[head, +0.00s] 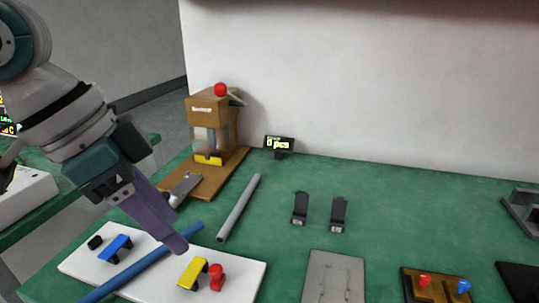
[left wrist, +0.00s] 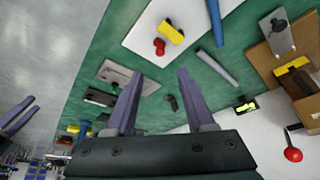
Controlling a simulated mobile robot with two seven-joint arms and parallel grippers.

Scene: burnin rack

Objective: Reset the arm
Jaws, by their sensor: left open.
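My left gripper (head: 178,243) reaches in from the left in the head view, with its purple fingers pointing down toward the bench. In the left wrist view its two fingers (left wrist: 158,82) stand apart with nothing held between them. In the head view the fingers hang over the white board (head: 240,269) and the blue rod (head: 142,268), touching neither as far as I can tell. Purple fingers of my right gripper (left wrist: 18,116) show small at the left edge of the left wrist view; their opening is unclear.
The green bench (head: 270,210) carries a grey rod (head: 239,208), two black clips, a grey plate (head: 333,277) and a wooden block with red and blue knobs (head: 436,287). A wooden press (head: 213,125) and a small display (head: 279,144) stand at the back near the wall.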

